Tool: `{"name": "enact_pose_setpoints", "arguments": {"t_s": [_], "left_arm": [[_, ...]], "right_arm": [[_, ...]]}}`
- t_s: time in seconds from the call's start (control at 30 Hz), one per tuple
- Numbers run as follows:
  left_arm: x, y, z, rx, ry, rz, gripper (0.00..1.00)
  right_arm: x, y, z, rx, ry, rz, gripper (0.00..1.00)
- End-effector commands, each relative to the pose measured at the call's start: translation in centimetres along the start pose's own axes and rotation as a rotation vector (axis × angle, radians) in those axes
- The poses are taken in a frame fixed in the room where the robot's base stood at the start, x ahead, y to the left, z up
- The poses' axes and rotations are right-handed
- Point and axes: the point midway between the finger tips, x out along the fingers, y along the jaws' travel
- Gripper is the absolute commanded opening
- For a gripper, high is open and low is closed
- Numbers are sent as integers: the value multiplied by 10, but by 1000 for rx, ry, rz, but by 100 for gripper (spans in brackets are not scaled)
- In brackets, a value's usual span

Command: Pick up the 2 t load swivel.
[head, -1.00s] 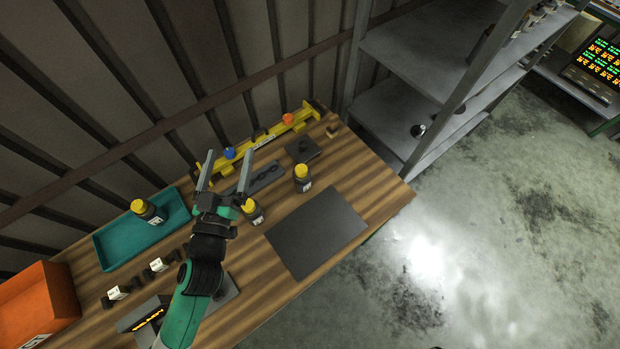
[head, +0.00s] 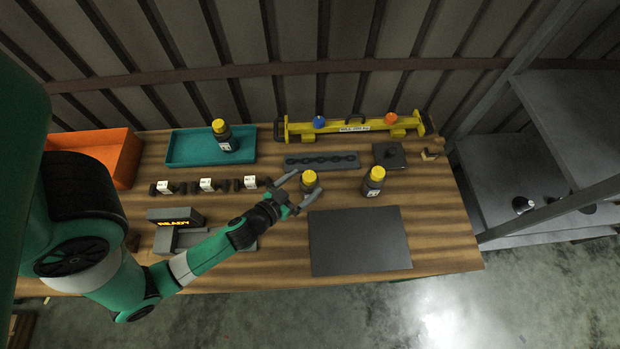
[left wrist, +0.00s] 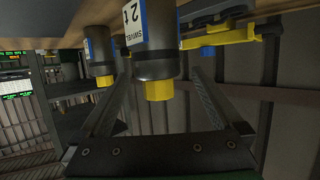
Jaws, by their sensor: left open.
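The 2 t load swivel (head: 310,182) is a dark cylinder with a yellow top, standing upright on the wooden table. Its label reads "SWIVEL 2 t" in the left wrist view (left wrist: 152,40), where it hangs upside down in the picture. My left gripper (head: 316,180) is open, with one finger on each side of this swivel; I see no clear contact. In the left wrist view, the swivel is between the fingertips (left wrist: 162,74). A similar swivel (head: 374,182) stands to its right, and another (head: 223,138) is on the teal tray. My right gripper is not in view.
A dark grey mat (head: 358,242) lies at the front right. Behind the swivels are a chain plate (head: 322,161) and a yellow beam (head: 355,127). Shackles with white tags (head: 207,185), an orange bin (head: 98,155) and a display box (head: 175,217) are to the left.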

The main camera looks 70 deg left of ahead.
Motion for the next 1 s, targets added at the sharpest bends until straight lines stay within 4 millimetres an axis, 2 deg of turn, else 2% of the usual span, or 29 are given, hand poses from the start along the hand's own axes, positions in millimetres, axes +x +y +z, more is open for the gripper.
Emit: {"name": "enact_pose_setpoints", "arguments": {"t_s": [0.27, 0.53, 0.77, 0.83, 1.0], "left_arm": [[16, 1, 1, 0, 0, 0, 100], [58, 3, 2, -1, 0, -1, 100], [62, 4, 3, 0, -1, 0, 100], [62, 4, 3, 0, -1, 0, 93], [61, 4, 3, 0, -1, 0, 62]], "right_arm": [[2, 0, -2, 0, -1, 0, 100], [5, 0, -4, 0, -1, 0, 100], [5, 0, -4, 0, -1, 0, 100], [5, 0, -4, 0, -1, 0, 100], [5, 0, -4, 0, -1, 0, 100]]}}
